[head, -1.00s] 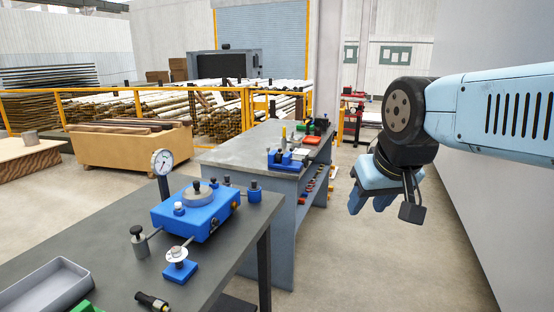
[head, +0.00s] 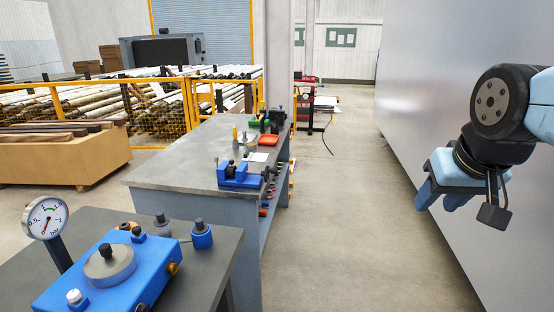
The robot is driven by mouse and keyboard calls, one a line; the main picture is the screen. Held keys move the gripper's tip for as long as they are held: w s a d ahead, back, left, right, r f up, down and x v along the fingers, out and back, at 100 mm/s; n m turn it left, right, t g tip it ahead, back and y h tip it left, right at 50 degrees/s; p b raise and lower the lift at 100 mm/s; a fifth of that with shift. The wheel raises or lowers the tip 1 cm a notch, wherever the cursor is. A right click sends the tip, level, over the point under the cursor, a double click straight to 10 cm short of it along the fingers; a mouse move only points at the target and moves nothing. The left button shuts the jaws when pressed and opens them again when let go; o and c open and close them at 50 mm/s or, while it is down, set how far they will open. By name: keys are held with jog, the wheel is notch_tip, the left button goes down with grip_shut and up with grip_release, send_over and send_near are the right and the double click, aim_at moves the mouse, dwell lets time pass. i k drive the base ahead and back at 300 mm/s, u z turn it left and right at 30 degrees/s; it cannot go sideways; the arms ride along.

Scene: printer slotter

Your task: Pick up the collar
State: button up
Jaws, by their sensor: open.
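I cannot pick out the collar for certain. A blue block (head: 112,275) on the near dark bench carries a grey round knob (head: 110,264) and small fittings. A blue base with a dark cylinder (head: 201,235) stands behind it. A blue fixture (head: 240,175) sits on the farther grey bench, its small parts too small to identify. My gripper (head: 438,203) hangs at the right over the floor, pointing down and left, apart from both benches. It is open with nothing visible in it.
The near bench (head: 215,262) fills the lower left, with a pressure gauge (head: 45,218) at its left. A large grey wall (head: 420,100) stands behind my arm. The floor (head: 330,220) between is clear.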

aim_at(230, 171)
jog(key=z, duration=0.1)
jog(key=i, duration=1.7)
jog(key=u, duration=0.7)
